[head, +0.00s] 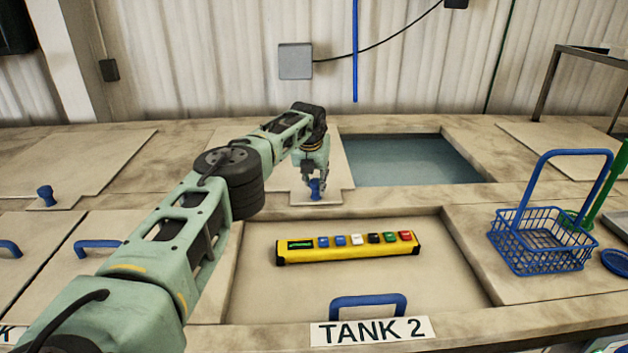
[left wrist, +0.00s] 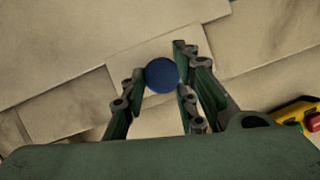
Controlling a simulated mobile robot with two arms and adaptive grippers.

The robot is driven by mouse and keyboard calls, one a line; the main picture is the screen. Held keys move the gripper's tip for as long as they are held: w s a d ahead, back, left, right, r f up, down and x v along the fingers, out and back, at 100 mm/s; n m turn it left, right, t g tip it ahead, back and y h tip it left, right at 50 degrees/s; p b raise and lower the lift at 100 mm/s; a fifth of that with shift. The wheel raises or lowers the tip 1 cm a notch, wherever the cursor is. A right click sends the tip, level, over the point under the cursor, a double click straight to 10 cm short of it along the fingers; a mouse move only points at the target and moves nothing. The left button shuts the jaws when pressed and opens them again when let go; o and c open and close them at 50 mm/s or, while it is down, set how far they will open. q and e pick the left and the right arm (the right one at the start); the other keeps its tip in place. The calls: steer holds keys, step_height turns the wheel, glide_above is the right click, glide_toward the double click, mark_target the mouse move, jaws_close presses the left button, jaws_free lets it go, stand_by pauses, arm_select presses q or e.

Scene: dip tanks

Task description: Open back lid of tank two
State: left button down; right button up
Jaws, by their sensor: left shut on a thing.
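The back lid of tank two (head: 340,178) is a flat beige panel behind the front lid. It lies to the left of an open rectangle of dark water (head: 408,162), so the tank is partly uncovered. Its blue knob (head: 316,191) stands on a tab at the lid's front edge. My left gripper (head: 317,181) reaches down over this knob and is shut on it. In the left wrist view the round blue knob (left wrist: 162,75) sits between the two fingers. My arm hides part of the lid's left side. My right gripper is not in view.
The front lid with a blue handle (head: 368,300) is closed above the TANK 2 label (head: 370,331). A yellow button box (head: 348,248) lies on it. A blue wire basket (head: 543,240) stands at the right. Another back lid with a blue knob (head: 46,196) is at the left.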

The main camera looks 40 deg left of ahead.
arm_select(q)
steer(key=c, duration=1.7)
jaws_free()
steer(key=shift+w+a+r, duration=0.1)
steer(key=shift+a+r, duration=0.05)
steer(key=shift+r, duration=0.15)
steer(key=shift+o, duration=0.8)
steer(key=shift+f, duration=0.2)
steer(key=v, duration=1.2)
